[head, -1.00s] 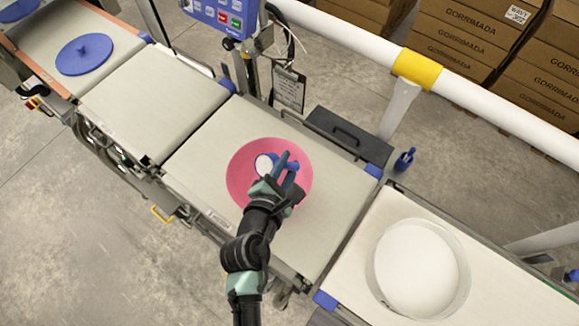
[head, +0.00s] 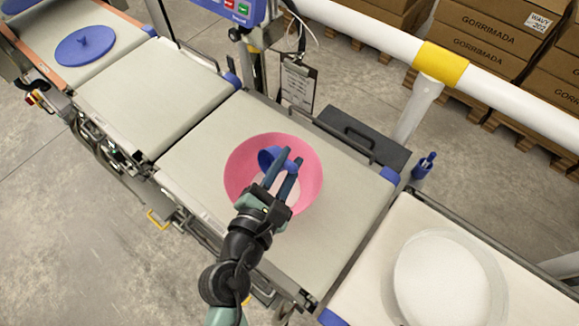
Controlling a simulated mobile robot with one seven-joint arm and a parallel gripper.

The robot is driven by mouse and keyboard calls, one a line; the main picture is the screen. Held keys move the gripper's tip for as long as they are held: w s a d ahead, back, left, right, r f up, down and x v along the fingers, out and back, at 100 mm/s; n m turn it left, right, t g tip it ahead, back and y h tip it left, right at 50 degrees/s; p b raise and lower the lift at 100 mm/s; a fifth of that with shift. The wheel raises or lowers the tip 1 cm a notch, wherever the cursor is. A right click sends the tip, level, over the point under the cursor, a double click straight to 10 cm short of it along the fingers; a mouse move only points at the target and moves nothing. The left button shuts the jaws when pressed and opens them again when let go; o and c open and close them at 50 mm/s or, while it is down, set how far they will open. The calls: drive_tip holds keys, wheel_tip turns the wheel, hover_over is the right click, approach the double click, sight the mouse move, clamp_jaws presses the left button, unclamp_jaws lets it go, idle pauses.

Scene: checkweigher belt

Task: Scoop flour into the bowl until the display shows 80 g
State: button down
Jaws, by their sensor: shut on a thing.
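The pink bowl (head: 308,165) stands on the middle belt section. My gripper (head: 285,163) is over the bowl, shut on the blue scoop (head: 270,157). The scoop is tipped, and its blue outside shows. Pale flour (head: 285,187) shows in the bowl beneath the fingers, partly hidden by them. A round clear tub (head: 497,290) holding white flour (head: 440,275) stands on the right belt section. The blue control panel (head: 240,10) is cut off by the top edge, and no weight reading can be seen.
A blue lid with a knob (head: 84,47) lies on the far left section. A dark box with a handle (head: 360,140) and a hanging clipboard (head: 298,82) are behind the middle belt. A white rail with a yellow band (head: 441,62) runs behind. The section left of the bowl (head: 150,95) is clear.

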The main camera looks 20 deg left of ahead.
drive_tip(key=shift+s+a+f+t+b, duration=0.25)
drive_tip(key=shift+t+b, duration=0.25)
drive_tip(key=shift+b, duration=1.3)
drive_tip(key=shift+s+r+n+b, duration=0.15)
drive_tip(key=shift+r+n+b, duration=0.1)
drive_tip(key=shift+n+b, duration=0.1)
